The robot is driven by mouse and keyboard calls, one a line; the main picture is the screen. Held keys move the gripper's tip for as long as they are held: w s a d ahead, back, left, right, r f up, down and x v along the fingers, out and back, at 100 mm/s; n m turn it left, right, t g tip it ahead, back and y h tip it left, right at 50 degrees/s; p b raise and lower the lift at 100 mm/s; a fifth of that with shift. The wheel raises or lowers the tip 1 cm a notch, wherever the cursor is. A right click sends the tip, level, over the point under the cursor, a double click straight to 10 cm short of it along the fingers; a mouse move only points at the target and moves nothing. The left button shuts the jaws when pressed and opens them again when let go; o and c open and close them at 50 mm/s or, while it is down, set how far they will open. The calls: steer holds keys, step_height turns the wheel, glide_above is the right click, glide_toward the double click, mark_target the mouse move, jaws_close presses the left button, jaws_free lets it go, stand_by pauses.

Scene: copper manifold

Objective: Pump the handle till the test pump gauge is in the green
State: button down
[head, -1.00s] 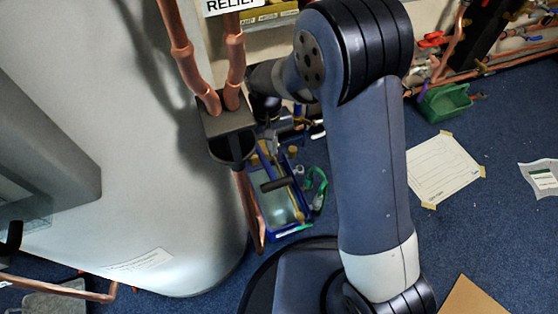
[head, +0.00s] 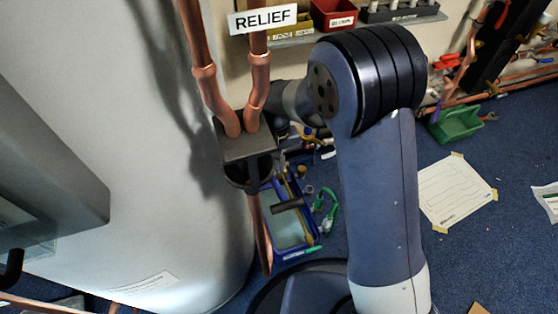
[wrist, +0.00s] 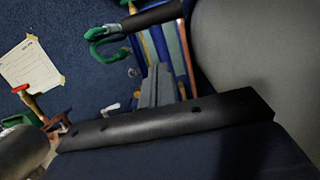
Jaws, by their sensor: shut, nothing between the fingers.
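The test pump is a blue trough (head: 298,252) on the floor beside the white cylinder. Its handle, a black bar grip (head: 288,205), lies across above the trough. In the wrist view the black handle grip (wrist: 152,17) is at the top, with the blue and yellow pump body (wrist: 165,50) behind it. My gripper (wrist: 157,75) shows there as two grey fingers closed together, below the grip in the picture and apart from it. In the head view my arm mostly hides the gripper. I cannot make out the gauge or its needle.
A large white cylinder (head: 150,190) and copper pipes (head: 205,75) with a black bracket (head: 247,145) stand left of the pump. A green hose (head: 328,210) lies beside the trough. A green bin (head: 457,122) and paper sheet (head: 456,190) are on the carpet right.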

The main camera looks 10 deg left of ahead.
mark_target(285, 199)
steer(key=f, duration=0.1)
steer(key=f+b, duration=0.1)
steer(key=f, duration=0.2)
steer(key=shift+s+d+f, duration=0.2)
steer(key=shift+s+d, duration=0.05)
steer(key=shift+s, duration=0.1)
steer(key=shift+s+d+f+b, duration=0.35)
steer(key=shift+s+f+b, duration=0.1)
steer(key=shift+s+f, duration=0.1)
steer(key=shift+s+d+f+b, duration=0.3)
steer(key=shift+s+f+b, duration=0.15)
steer(key=shift+s+f, duration=0.1)
steer(key=shift+s+d+f, duration=0.15)
steer(key=shift+s+d, duration=0.1)
steer(key=shift+s, duration=0.15)
